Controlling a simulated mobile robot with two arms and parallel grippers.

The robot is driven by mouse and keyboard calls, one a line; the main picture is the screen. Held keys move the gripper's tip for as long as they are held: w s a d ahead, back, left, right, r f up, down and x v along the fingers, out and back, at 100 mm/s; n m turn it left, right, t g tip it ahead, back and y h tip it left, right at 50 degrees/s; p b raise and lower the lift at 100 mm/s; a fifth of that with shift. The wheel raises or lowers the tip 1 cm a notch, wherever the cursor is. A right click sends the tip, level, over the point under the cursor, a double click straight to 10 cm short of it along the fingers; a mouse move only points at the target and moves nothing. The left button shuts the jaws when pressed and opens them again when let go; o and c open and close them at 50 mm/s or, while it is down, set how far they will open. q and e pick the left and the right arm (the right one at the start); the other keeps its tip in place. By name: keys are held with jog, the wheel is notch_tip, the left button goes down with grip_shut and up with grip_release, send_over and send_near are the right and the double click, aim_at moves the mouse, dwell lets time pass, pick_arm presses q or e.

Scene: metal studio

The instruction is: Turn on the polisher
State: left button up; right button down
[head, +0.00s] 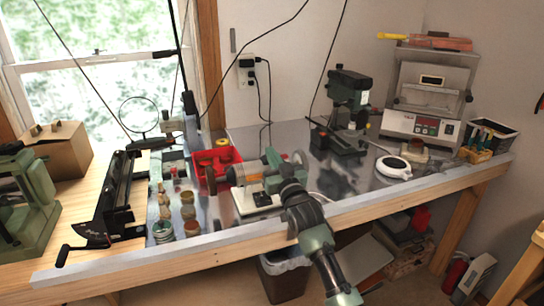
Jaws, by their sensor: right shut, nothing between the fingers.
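The polisher (272,166) stands near the front middle of the metal-topped bench. It has a green motor body, an orange shaft piece to its left and a pale base (243,204) with a small dark switch (262,198). My right arm reaches up from the bottom of the view. My right gripper (288,187) is at the front right of the polisher, overlapping its lower right part in the picture. The gripper is shut and empty. I cannot tell whether it touches the polisher. My left gripper is not in view.
A red tray (216,160) lies behind the polisher, with several small jars (188,212) to the left. A dark green drill press (349,91), a round white device (394,167) and a silver machine (423,105) stand to the right. A bin (284,279) is below the bench.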

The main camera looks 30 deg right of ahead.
jog(key=shift+f, duration=0.5)
jog(key=shift+f, duration=0.1)
